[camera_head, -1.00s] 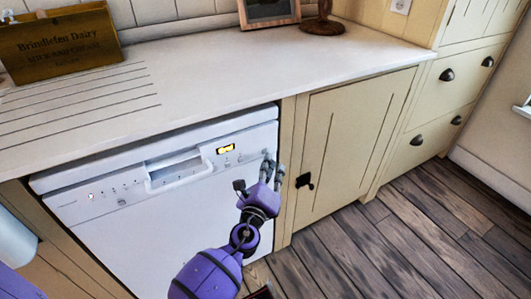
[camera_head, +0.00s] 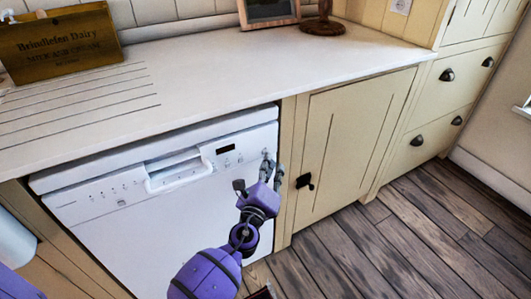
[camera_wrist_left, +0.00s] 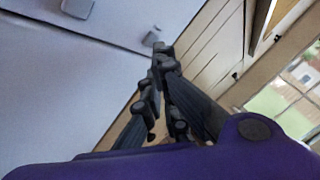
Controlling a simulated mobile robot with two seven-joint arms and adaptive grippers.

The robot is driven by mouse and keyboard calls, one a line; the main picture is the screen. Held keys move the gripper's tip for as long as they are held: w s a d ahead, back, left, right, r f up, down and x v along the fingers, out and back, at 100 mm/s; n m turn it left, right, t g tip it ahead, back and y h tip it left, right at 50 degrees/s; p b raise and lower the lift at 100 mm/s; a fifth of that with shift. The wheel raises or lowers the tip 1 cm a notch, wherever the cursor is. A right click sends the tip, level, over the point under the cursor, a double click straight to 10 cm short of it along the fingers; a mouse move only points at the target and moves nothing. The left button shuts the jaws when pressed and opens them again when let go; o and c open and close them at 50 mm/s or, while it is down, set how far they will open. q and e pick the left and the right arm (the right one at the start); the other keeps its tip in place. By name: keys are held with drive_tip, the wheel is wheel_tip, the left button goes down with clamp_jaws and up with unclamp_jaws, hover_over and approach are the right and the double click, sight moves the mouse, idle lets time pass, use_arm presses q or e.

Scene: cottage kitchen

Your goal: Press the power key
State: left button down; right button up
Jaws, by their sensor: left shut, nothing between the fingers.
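The white dishwasher (camera_head: 150,225) is built in under the counter; its upper panel has a handle recess, small buttons and a display (camera_head: 226,149), which is dark. My left gripper (camera_head: 268,163) is at the right end of this panel, shut and empty. In the left wrist view, the shut fingertips (camera_wrist_left: 163,50) are right by a small grey key (camera_wrist_left: 152,37) on the white front, which looks like the power key. I cannot tell whether they touch it. In the head view the fingers cover that spot. My right gripper is not in view.
The pale counter (camera_head: 240,75) overhangs the dishwasher. A cream cupboard door (camera_head: 345,145) with a black latch (camera_head: 304,181) is just right of the gripper. A wooden dairy crate (camera_head: 60,45) stands on the counter at the left. The wooden floor (camera_head: 400,240) is clear at the right.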

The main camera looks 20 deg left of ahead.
use_arm(q)
drive_tip(key=shift+s+d, duration=0.3)
drive_tip(key=shift+d, duration=0.1)
drive_tip(key=shift+s+d, duration=0.95)
drive_tip(key=shift+d, duration=0.2)
drive_tip(key=shift+s+d, duration=0.9)
drive_tip(key=shift+d, duration=0.25)
